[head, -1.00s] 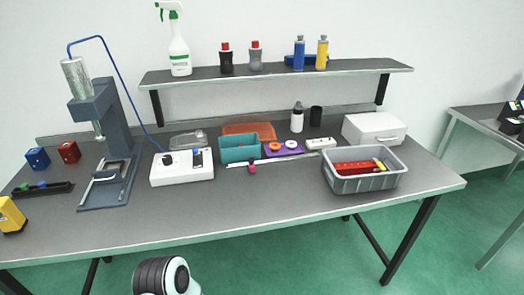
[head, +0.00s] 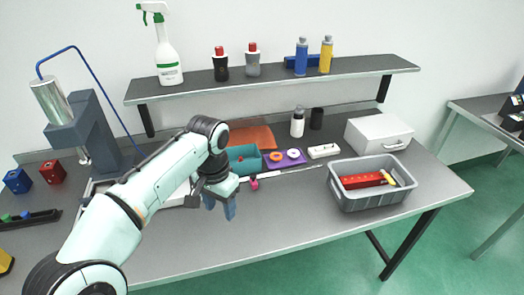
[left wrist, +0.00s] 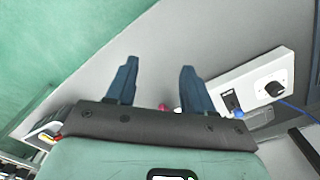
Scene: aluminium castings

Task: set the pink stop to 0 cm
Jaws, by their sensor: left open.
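The pink stop (head: 254,184) sits near the left visible end of a thin pale rail (head: 290,173) that lies on the bench in front of the teal bin. The scale marks are too small to read. My left gripper (head: 222,208) is above the bench, left of and nearer the front edge than the stop, pointing down, open and empty. In the left wrist view the open fingers (left wrist: 157,78) stand apart, and a small pink patch (left wrist: 163,107) shows low between them, partly hidden by the gripper body. My right gripper is not in view.
The teal bin (head: 244,153) and purple tray (head: 285,159) stand behind the rail. A grey crate (head: 374,203) stands to the right. A white box with a black knob (left wrist: 250,82) is largely hidden by my arm in the head view. The bench front is clear.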

